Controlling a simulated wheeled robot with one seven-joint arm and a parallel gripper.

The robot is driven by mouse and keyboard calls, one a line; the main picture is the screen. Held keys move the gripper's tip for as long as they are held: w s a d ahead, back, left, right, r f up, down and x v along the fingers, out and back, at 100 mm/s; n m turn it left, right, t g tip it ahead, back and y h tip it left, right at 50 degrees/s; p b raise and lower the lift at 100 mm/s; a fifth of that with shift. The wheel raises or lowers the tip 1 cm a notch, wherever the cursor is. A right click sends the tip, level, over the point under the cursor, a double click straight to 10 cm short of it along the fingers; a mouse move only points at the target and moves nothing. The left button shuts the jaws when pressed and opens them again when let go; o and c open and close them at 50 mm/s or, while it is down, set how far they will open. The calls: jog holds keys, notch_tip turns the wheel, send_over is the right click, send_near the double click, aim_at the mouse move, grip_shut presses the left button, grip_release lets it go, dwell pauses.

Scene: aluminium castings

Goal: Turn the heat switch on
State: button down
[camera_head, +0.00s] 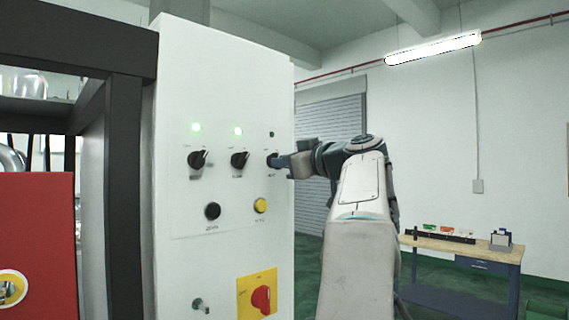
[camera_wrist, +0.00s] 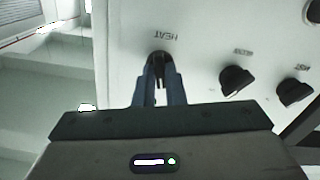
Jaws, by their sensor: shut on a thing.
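My gripper (camera_wrist: 160,85) is shut on this knob, one finger on each side. In the head view my gripper (camera_head: 284,161) reaches the rightmost knob of the upper row from the right and hides most of it. The small lamp (camera_head: 271,134) above the heat switch is dark.
Two black knobs (camera_head: 198,160) (camera_head: 239,160) to the left have lit green lamps above them. Below are a black button (camera_head: 212,211), a yellow button (camera_head: 260,205) and a red rotary switch (camera_head: 261,299) on a yellow plate. A workbench (camera_head: 462,249) stands at the right.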

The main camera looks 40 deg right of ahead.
jog(key=shift+m+p, duration=0.45)
jog(key=shift+m, duration=4.05)
jog(key=c, duration=1.5)
grip_release()
jog(key=s+d+b, duration=0.1)
jog(key=s+b, duration=0.2)
jog(key=s, duration=1)
jog(key=shift+s, duration=0.4)
